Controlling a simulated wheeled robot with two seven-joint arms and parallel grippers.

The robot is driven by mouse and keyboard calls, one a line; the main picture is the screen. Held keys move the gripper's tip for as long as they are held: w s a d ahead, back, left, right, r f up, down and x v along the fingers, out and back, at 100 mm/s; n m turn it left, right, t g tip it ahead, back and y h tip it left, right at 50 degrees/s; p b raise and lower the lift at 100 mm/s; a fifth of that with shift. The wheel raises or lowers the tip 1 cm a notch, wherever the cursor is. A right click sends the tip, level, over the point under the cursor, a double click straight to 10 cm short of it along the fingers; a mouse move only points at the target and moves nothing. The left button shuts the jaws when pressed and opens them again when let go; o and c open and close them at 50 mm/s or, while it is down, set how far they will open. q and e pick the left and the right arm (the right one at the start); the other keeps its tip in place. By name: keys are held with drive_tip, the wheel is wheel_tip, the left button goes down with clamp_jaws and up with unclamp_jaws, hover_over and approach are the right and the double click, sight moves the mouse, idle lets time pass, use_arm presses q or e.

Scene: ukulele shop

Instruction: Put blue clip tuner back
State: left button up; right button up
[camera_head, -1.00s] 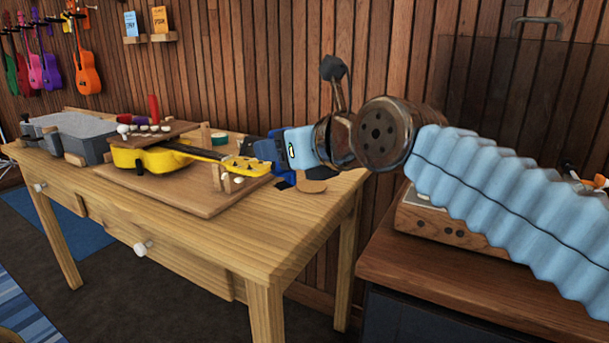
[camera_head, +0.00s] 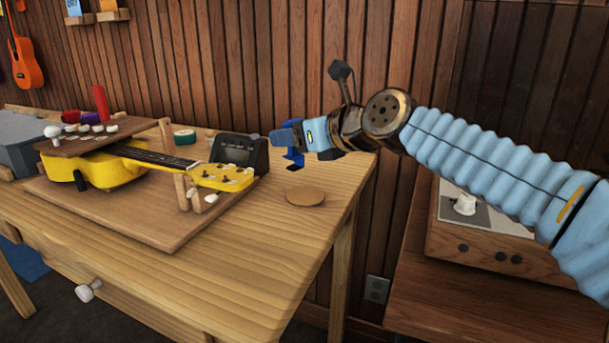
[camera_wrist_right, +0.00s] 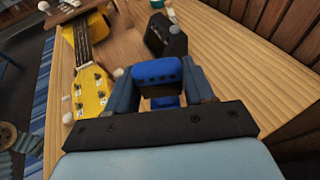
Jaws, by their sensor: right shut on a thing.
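The blue clip tuner (camera_wrist_right: 155,72) is between the fingers of my right gripper (camera_wrist_right: 160,88), which is shut on it. In the head view the gripper (camera_head: 284,138) hides most of the tuner (camera_head: 294,157), and only a dark blue part shows below the fingers. The gripper is over the back right of the wooden workbench (camera_head: 250,270), just right of a small black box (camera_head: 240,152). A yellow ukulele (camera_head: 110,172) lies on a wooden board left of it, with its headstock (camera_head: 222,177) towards the gripper.
The black box also shows in the right wrist view (camera_wrist_right: 166,36). A round brown disc (camera_head: 306,196) lies on the bench below the gripper. A green roll (camera_head: 184,138) and a red cylinder (camera_head: 101,100) stand further left. The bench front is clear. A lower cabinet (camera_head: 450,290) is at right.

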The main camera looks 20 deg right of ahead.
drive_tip(key=d+f+b, duration=0.1)
drive_tip(key=f, duration=0.1)
drive_tip(key=w+f+b, duration=0.1)
drive_tip(key=f, duration=0.1)
drive_tip(key=d+f+b, duration=0.1)
drive_tip(key=f, duration=0.1)
drive_tip(key=shift+w+d+f, duration=0.2)
drive_tip(key=shift+d, duration=0.1)
use_arm(q)
drive_tip(key=f, duration=0.2)
drive_tip(key=a+f, duration=0.1)
drive_tip(key=f, duration=0.1)
drive_tip(key=shift+w, duration=0.2)
use_arm(e)
drive_tip(key=shift+f, duration=0.15)
drive_tip(key=shift+f, duration=0.2)
drive_tip(key=o, duration=1.1)
